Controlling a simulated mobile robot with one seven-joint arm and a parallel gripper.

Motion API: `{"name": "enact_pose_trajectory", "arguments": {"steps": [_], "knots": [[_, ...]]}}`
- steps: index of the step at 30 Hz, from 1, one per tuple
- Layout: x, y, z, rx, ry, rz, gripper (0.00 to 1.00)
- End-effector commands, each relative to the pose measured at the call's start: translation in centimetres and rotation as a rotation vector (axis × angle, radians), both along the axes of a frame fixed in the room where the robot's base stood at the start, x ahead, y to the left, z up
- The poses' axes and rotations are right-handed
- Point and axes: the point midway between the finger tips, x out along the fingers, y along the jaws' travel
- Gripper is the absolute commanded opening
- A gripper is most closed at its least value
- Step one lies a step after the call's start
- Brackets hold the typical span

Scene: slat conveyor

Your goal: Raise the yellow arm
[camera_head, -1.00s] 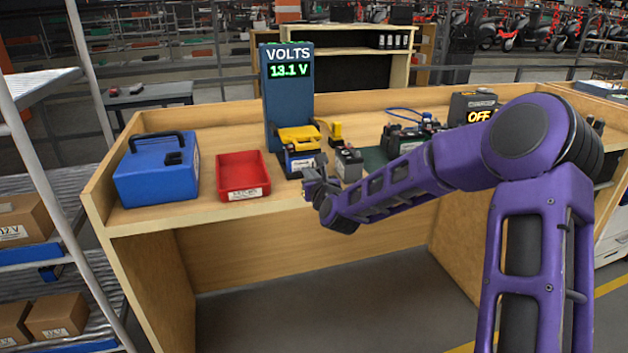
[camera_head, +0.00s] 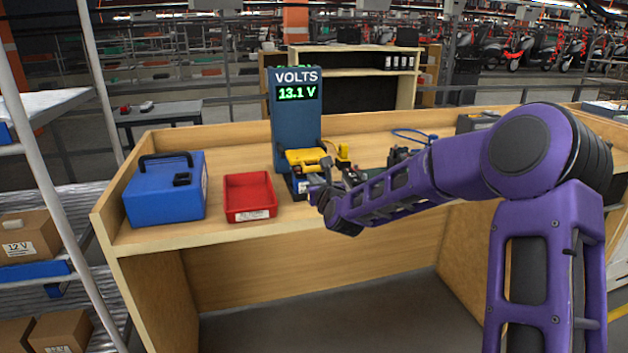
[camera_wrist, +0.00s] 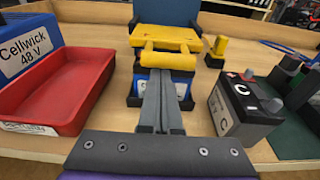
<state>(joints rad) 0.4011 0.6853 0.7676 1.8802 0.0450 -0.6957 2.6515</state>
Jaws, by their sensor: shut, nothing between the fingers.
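The yellow arm (camera_head: 305,156) lies across the front of the blue VOLTS stand (camera_head: 296,120), above a battery with a blue front. In the wrist view the yellow arm (camera_wrist: 166,36) has a thick front bar, which appears level. My gripper (camera_head: 326,168) is at the stand's front right. In the wrist view my gripper (camera_wrist: 160,78) has its fingers together and empty, with the tips close at the bar's lower edge. I cannot tell whether they touch it. The fingers hide part of the battery (camera_wrist: 185,88).
A red bin (camera_head: 249,194) and a blue case (camera_head: 165,190) stand to the left. A dark battery marked C (camera_wrist: 243,104) stands close on the right, with a small yellow object (camera_wrist: 218,47) behind it. The display reads 13.1 V.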

Motion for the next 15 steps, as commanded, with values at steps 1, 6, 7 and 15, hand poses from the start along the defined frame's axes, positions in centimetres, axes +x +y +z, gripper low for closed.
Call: {"name": "enact_pose_trajectory", "arguments": {"steps": [1, 6, 7, 15], "knots": [[0.02, -0.01, 0.44, -0.002, 0.006, -0.001, 0.0], [0.01, -0.04, 0.82, -0.012, 0.037, -0.002, 0.0], [0.0, -0.04, 0.81, -0.013, 0.04, -0.002, 0.0], [-0.01, -0.06, 1.34, -0.022, 0.069, -0.002, 0.0]]}}
